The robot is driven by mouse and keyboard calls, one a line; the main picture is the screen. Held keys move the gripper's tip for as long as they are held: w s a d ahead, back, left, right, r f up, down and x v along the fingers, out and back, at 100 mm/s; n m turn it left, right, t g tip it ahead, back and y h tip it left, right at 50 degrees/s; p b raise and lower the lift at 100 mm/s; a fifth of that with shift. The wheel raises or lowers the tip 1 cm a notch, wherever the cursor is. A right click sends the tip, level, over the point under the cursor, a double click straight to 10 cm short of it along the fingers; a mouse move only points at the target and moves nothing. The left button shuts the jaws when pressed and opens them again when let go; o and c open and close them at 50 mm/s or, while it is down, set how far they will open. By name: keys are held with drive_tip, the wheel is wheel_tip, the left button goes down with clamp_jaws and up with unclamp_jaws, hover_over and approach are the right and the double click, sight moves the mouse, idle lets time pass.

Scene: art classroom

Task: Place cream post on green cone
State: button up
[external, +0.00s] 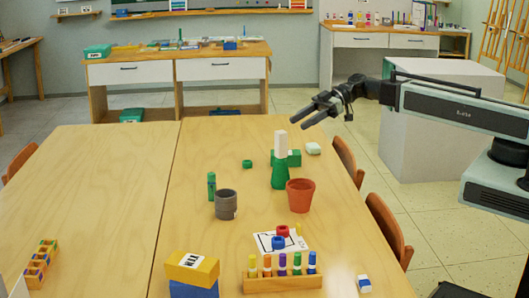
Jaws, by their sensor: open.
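The cream post (281,144) stands upright on top of the green cone (279,174) on the wooden table. My gripper (310,113) is in the air to the right of the post and a little above it, apart from it. Its two dark fingers point left and are spread open with nothing between them. The exact contact between post and cone is too small to tell.
Close around the cone are a green block (294,158), a terracotta pot (300,195), a grey cup (226,204) and a white-and-green eraser-like block (313,148). A marker rack (283,283) and a yellow box (192,268) stand nearer. The table's left half (90,200) is mostly clear.

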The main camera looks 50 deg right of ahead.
drive_tip(key=shift+d, duration=0.2)
drive_tip(key=s+d+f+m+g+h, duration=0.1)
drive_tip(key=s+d+f+m+h, duration=0.2)
drive_tip(key=f, duration=0.1)
drive_tip(key=s+d+f+m+g+h, duration=0.1)
drive_tip(key=s+d+f+m+h, duration=0.2)
drive_tip(key=d+f, duration=0.1)
drive_tip(key=s+d+f+m+g+h, duration=0.2)
drive_tip(key=s+d+f+m, duration=0.1)
drive_tip(key=d+f, duration=0.1)
drive_tip(key=shift+s+d+f+h, duration=0.2)
drive_tip(key=shift+f+h, duration=0.2)
drive_tip(key=shift+f, duration=0.2)
drive_tip(key=s+d+f+m+g+h, duration=0.1)
drive_tip(key=s+d+m+h, duration=0.2)
drive_tip(key=d, duration=0.4)
drive_tip(key=shift+f+m+h, duration=0.2)
drive_tip(key=shift+m+h, duration=0.1)
drive_tip(key=shift+m, duration=0.5)
